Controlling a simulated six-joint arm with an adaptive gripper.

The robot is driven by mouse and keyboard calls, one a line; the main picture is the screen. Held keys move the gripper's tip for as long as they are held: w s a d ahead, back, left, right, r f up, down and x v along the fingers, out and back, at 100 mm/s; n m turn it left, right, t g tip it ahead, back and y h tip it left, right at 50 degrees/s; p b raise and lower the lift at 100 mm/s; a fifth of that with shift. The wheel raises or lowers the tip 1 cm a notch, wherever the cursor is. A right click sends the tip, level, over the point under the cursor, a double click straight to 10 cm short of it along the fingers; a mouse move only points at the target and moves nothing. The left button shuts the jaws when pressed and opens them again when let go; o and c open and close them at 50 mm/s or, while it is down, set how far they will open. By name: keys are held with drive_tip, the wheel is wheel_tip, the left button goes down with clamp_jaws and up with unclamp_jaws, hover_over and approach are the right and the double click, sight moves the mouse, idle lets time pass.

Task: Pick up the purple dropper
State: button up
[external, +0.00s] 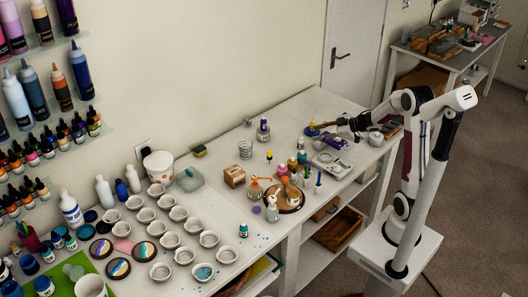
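My gripper (326,124) is over the far right part of the white table, pointing left; it is small and dark, and its finger opening cannot be made out. A small bottle with a purple top (263,124) stands upright near the back of the table, well to the left of my gripper and apart from it. A purple item (341,142) lies just below and right of my gripper. Which of these, if either, is the purple dropper is too small to tell. I cannot see anything clearly held.
A blue and yellow item (312,129) is close to my gripper's tip. A grey scale-like device (331,163), small bottles and a round wooden board (287,198) stand in front. Several white cups (178,213) fill the table's left part. A grey cup (375,138) stands right.

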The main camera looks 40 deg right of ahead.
sight(308, 162)
drive_tip(key=f+y, duration=0.1)
drive_tip(key=s+a+f+g+y, duration=0.1)
drive_tip(key=s+a+f+n+y, duration=0.1)
drive_tip(key=f, duration=0.1)
drive_tip(key=shift+s+a+f, duration=0.1)
drive_tip(key=s+f+g+y, duration=0.1)
drive_tip(key=s+a+f+y, duration=0.1)
drive_tip(key=s+y, duration=0.1)
drive_tip(key=s+a+n+g+y, duration=0.1)
drive_tip(key=s, duration=0.1)
drive_tip(key=shift+s+a+f+g, duration=0.2)
drive_tip(key=shift+f+g, duration=0.1)
drive_tip(key=shift+f, duration=0.1)
drive_tip(key=shift+w+a, duration=0.1)
drive_tip(key=shift+x, duration=1.2)
drive_tip(key=shift+a+r+x, duration=0.15)
drive_tip(key=shift+x, duration=1.15)
drive_tip(key=shift+a+r+x, duration=0.1)
drive_tip(key=shift+r+x, duration=0.05)
drive_tip(key=shift+x, duration=1.15)
drive_tip(key=shift+c, duration=0.4)
